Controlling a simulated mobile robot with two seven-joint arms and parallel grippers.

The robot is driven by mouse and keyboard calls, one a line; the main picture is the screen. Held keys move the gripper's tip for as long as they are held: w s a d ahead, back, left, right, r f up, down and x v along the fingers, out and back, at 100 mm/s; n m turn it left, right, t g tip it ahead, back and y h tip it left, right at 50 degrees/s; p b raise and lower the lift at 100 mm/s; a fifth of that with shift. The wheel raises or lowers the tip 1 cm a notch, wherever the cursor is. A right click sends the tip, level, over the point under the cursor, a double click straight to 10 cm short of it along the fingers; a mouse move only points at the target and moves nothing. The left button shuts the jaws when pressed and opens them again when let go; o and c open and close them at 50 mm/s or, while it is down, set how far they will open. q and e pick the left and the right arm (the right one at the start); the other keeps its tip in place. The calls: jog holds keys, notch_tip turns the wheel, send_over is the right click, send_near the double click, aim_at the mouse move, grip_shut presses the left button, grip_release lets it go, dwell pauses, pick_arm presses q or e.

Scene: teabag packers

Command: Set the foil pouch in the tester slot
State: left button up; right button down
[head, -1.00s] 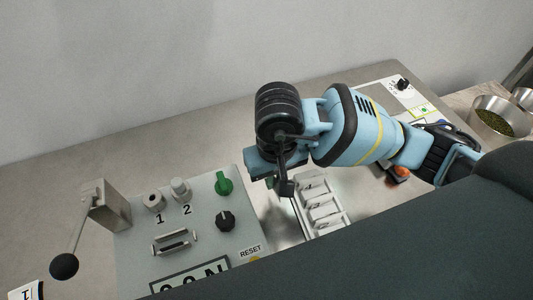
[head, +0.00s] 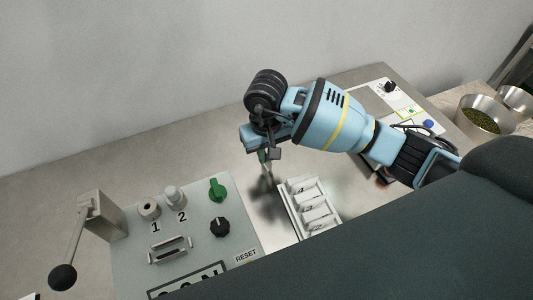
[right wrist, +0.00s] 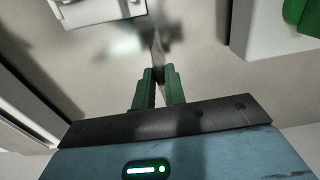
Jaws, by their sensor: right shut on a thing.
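My right gripper (head: 264,156) is above the grey counter, between the tester panel and the white rack. In the right wrist view its green fingers (right wrist: 158,88) are closed on a thin, edge-on piece (right wrist: 158,45), which looks like the foil pouch. In the head view the pouch (head: 268,174) shows only as a narrow strip below the fingers. The tester slot (head: 170,250) is a metal-framed opening on the grey panel, left of the gripper. The pouch is apart from it. My left gripper is not in view.
The panel (head: 200,248) carries a green knob (head: 217,189), a black knob (head: 219,227) and two posts. A ball-ended lever (head: 62,277) stands left of it. The white rack (head: 310,205) is close right of the gripper. Metal bowls (head: 479,117) stand far right.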

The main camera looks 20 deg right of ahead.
jog(key=shift+f, duration=0.4)
jog(key=shift+f, duration=0.25)
jog(key=c, duration=1.5)
grip_release()
jog(key=shift+o, duration=0.2)
